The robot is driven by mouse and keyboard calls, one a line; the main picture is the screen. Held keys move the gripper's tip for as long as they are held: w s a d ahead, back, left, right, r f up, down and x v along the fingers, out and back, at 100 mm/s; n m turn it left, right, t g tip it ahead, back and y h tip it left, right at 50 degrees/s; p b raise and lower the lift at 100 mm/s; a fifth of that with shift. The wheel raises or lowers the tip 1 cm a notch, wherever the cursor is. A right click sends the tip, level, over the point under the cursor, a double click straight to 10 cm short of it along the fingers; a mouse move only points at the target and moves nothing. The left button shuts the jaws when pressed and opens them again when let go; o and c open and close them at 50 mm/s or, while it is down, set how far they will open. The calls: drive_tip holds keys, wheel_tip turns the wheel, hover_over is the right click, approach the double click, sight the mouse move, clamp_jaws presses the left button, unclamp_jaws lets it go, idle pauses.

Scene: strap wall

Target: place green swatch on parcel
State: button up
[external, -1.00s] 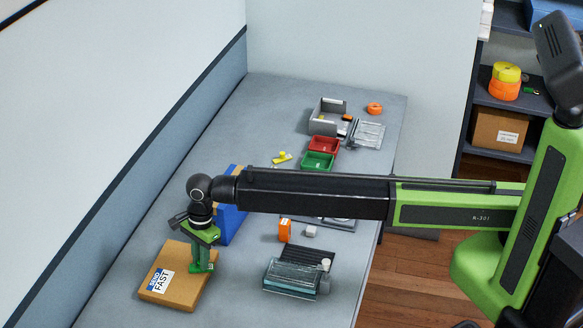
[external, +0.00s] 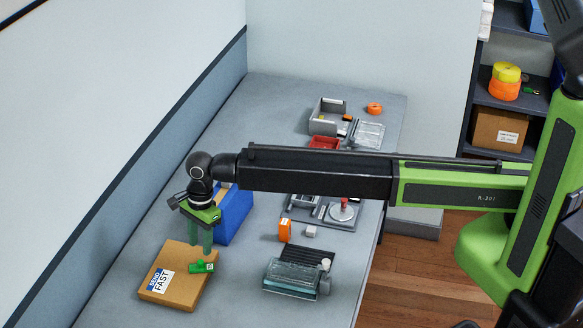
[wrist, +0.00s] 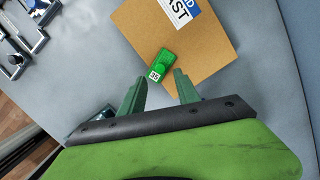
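The green swatch (external: 202,267) lies on top of the brown parcel (external: 177,293), near its right edge. In the wrist view the swatch (wrist: 161,64) has a small black-and-white tag at one end, which reaches close to the edge of the parcel (wrist: 215,52). My gripper (external: 201,244) is above the parcel and the swatch, apart from both. In the wrist view its two green fingers (wrist: 160,83) are spread with nothing between them. The parcel has a white and blue label reading "FAST" (external: 161,280).
A blue bin (external: 234,215) stands just behind my gripper. An orange object (external: 285,230) and a glassy container (external: 290,277) stand to the right. A red tray (external: 323,143), a grey box (external: 327,116) and an orange ring (external: 374,108) are farther back.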

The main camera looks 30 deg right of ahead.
drive_tip(key=r+p, duration=0.1)
drive_tip(key=r, duration=0.1)
drive_tip(key=r+p, duration=0.1)
drive_tip(key=r, duration=0.1)
drive_tip(key=d+r+p, duration=0.1)
drive_tip(key=r+p, duration=0.1)
drive_tip(key=shift+w, duration=0.15)
drive_tip(key=shift+a+f, duration=0.1)
drive_tip(key=shift+f, duration=0.05)
drive_tip(key=w+d+n, duration=0.2)
drive_tip(key=w+d, duration=0.2)
drive_tip(key=d, duration=0.8)
drive_tip(key=w+d+n, duration=0.1)
drive_tip(key=w+d, duration=0.3)
drive_tip(key=d, duration=0.7)
drive_tip(key=w+d+n, duration=0.2)
drive_tip(key=w+d, duration=0.2)
drive_tip(key=d, duration=0.8)
drive_tip(key=s+d+n, duration=0.2)
drive_tip(key=d, duration=1)
drive_tip(key=s+d+n+h, duration=0.1)
drive_tip(key=s+d+n, duration=0.2)
drive_tip(key=d, duration=1)
drive_tip(key=s+d+n, duration=0.3)
drive_tip(key=d, duration=0.9)
drive_tip(key=shift+d+t+h, duration=0.3)
drive_tip(key=shift+d, duration=0.1)
